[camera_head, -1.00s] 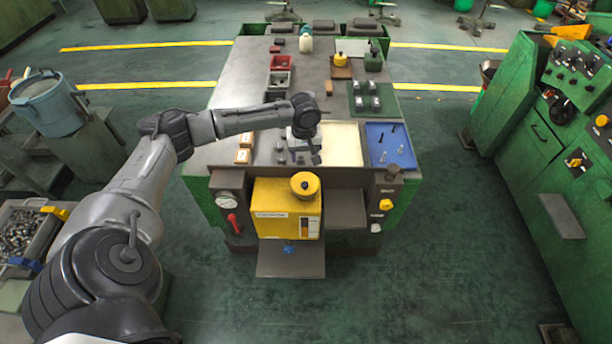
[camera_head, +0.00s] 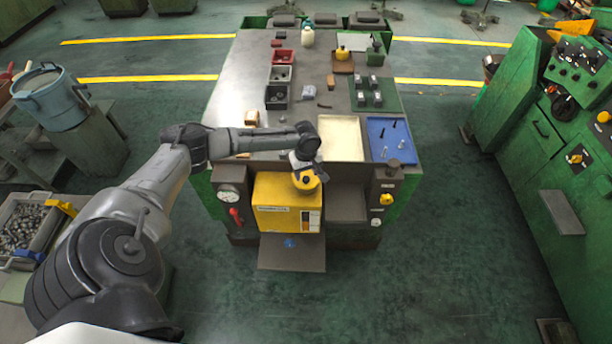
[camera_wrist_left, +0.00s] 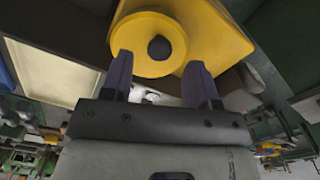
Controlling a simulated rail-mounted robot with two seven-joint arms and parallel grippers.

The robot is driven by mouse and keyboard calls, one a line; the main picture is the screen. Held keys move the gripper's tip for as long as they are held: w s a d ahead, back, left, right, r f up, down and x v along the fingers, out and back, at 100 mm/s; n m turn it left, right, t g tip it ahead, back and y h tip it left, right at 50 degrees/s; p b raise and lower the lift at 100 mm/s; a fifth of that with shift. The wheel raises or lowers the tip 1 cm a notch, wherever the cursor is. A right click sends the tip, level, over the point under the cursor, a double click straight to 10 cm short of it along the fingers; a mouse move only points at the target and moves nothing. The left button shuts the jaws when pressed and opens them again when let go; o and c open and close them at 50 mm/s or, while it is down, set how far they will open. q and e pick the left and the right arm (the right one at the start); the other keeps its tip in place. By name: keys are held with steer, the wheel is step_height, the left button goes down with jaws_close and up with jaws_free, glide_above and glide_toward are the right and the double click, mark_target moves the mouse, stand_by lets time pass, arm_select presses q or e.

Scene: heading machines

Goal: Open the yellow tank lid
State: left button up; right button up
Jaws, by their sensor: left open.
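The yellow tank (camera_head: 284,200) stands at the front of the workbench. Its round yellow lid (camera_head: 309,184) is on top at the right, partly hidden by my left gripper (camera_head: 305,172) in the head view. In the left wrist view the lid (camera_wrist_left: 148,30) has a dark round centre, and the yellow tank (camera_wrist_left: 217,35) shows behind it. My left gripper (camera_wrist_left: 162,75) is open, its two fingers apart on either side of the lid's near edge. I cannot tell whether they touch the lid. My right gripper is not in view.
A cream tray (camera_head: 341,153) and a blue tray (camera_head: 411,146) with bolts lie behind the tank on the bench. A gauge and red handle (camera_head: 236,215) are left of the tank; a yellow knob (camera_head: 386,199) is right. Green machines (camera_head: 545,135) stand at the right.

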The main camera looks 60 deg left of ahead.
arm_select(q)
steer(key=shift+f, duration=1.45)
jaws_close()
